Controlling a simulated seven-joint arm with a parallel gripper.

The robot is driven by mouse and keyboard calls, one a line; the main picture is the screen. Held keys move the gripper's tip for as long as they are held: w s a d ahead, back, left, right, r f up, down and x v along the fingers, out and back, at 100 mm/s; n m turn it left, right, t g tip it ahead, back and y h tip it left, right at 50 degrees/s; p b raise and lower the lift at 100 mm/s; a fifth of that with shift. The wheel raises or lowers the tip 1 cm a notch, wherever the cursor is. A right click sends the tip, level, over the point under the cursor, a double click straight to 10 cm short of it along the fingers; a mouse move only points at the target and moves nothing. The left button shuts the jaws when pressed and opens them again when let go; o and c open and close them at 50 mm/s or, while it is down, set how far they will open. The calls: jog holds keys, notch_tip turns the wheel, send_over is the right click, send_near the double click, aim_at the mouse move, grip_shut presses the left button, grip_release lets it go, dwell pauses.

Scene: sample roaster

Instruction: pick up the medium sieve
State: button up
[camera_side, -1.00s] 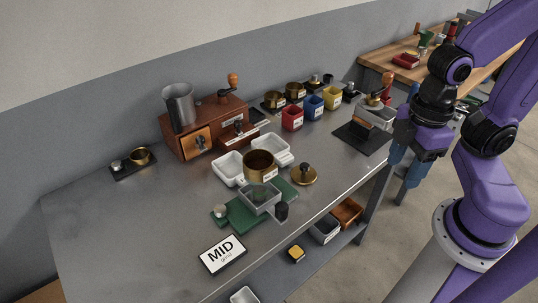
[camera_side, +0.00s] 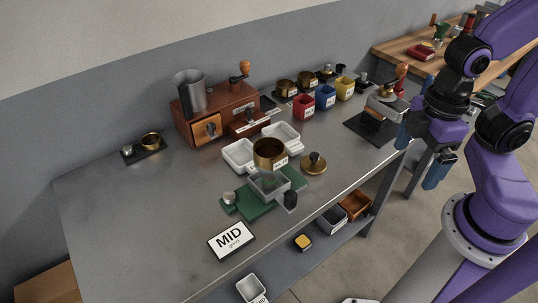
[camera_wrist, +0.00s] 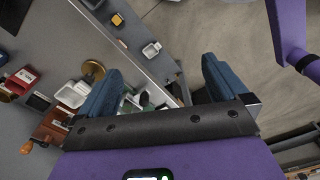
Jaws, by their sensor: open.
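Several brass sieves or cups show in the side view, and their labels are too small to read, so I cannot tell which is the medium sieve. One large brass cup (camera_side: 270,152) with a label stands mid-table by a clear square container (camera_side: 268,187). Two brass cups, one left (camera_side: 285,88) and one right (camera_side: 306,78), sit at the back. A small brass cup (camera_side: 150,140) is at the left. My gripper (camera_side: 420,153) is open and empty, beyond the table's right front edge, apart from all of them. Its blue fingers also show in the wrist view (camera_wrist: 163,85).
A wooden grinder (camera_side: 215,115), white trays (camera_side: 239,155), a brass knobbed disc (camera_side: 314,163) and red, blue and yellow bins (camera_side: 325,97) crowd the table. A MID sign (camera_side: 231,240) lies at the front. A shelf with boxes (camera_side: 331,222) runs below.

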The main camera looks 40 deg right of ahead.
jog(key=w+a+f+m+y, duration=0.2)
jog(key=a+m+y, duration=0.1)
jog(key=a, duration=0.8)
jog(key=w+a+f+m+y, duration=0.1)
jog(key=a+f+m+y, duration=0.15)
jog(key=a, duration=0.95)
jog(key=w+a+f+m+t, duration=0.4)
jog(key=w+a+m+t, duration=0.1)
jog(key=w+a+t, duration=0.15)
jog(key=m+t+h, duration=0.7)
jog(key=t+h, duration=0.3)
jog(key=h, duration=0.3)
send_near(265, 139)
jog(key=shift+n, duration=0.25)
jog(key=x, duration=0.6)
jog(key=shift+w+d, duration=0.15)
jog(key=shift+w, duration=0.1)
jog(key=c, duration=1)
